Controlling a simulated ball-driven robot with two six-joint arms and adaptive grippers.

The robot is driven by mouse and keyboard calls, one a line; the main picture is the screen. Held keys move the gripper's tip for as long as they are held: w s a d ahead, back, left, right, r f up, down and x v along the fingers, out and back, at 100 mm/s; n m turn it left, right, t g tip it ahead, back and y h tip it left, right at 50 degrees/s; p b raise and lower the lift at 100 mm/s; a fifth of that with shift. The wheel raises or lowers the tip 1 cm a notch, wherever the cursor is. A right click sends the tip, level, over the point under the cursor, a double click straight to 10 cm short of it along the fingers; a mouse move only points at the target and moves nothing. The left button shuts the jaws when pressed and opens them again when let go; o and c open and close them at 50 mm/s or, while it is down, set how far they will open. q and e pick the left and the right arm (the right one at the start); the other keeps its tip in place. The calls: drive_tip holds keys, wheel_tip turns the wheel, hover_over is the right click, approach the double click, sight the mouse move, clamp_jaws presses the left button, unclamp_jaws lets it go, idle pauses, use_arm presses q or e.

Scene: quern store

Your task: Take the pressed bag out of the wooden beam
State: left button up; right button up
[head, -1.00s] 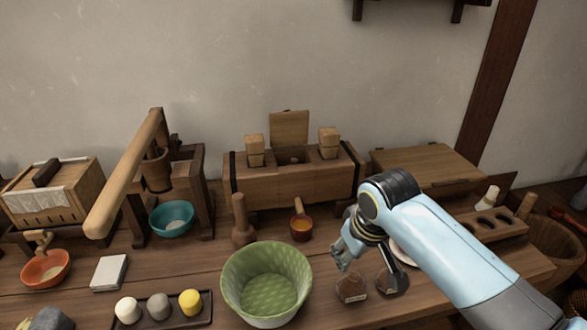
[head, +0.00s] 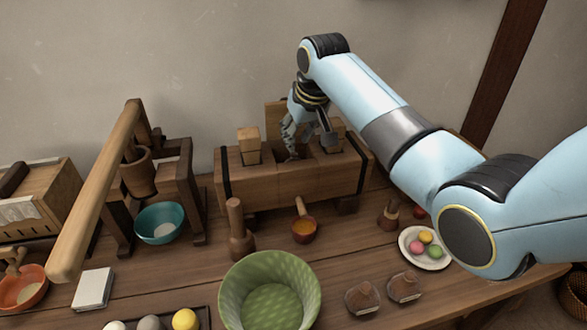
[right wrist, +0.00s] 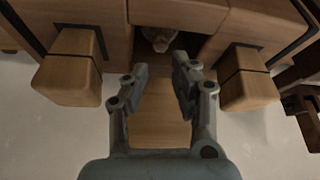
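The wooden beam (head: 270,187) is a long block with dark bands at the back of the table, with an open slot in its middle. A wooden wedge (head: 249,147) stands up on the left of the slot, and another is partly hidden behind my arm. The pressed bag (right wrist: 160,37) is a small greyish lump down in the slot in the right wrist view; in the head view my gripper hides it. My right gripper (head: 292,153) is at the slot's mouth, pointing down. Its fingers (right wrist: 158,77) are apart with nothing between them. My left gripper is not in view.
In front of the beam stand a wooden mallet (head: 240,235), a small orange-filled ladle (head: 304,230) and a green basin (head: 270,295). A lever press (head: 108,190) with a teal bowl (head: 160,223) stands left. A plate of coloured balls (head: 425,262) lies right.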

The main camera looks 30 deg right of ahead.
sight(294, 155)
drive_tip(key=x, duration=0.2)
drive_tip(key=s+x, duration=0.1)
drive_tip(key=shift+w+a+f, duration=0.1)
drive_tip(key=shift+w+f, duration=0.15)
drive_tip(key=shift+f, duration=0.35)
drive_tip(key=shift+w+f, duration=0.2)
drive_tip(key=shift+f, duration=0.25)
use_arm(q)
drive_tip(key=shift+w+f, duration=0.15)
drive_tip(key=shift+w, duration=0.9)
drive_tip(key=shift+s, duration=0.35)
use_arm(e)
clamp_jaws()
